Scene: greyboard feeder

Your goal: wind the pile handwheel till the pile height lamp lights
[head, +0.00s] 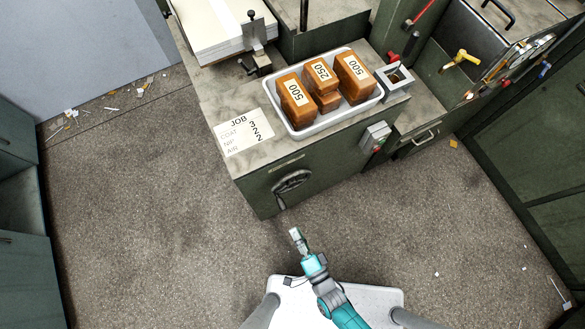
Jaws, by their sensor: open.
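The pile handwheel (291,182) is a dark spoked wheel on the front face of the green feeder cabinet (258,191), with a crank handle at its lower left. My gripper (294,232) is open and empty, in front of the cabinet and below the wheel in the picture, apart from it. A small grey box (375,137) with small coloured parts is on the cabinet's right side. I cannot tell whether it holds the pile height lamp or whether any lamp is lit. A pile of pale board (213,30) stands at the back left.
A drawer handle (426,137) sticks out at right. The floor (150,210) around me is mostly clear, with paper scraps.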

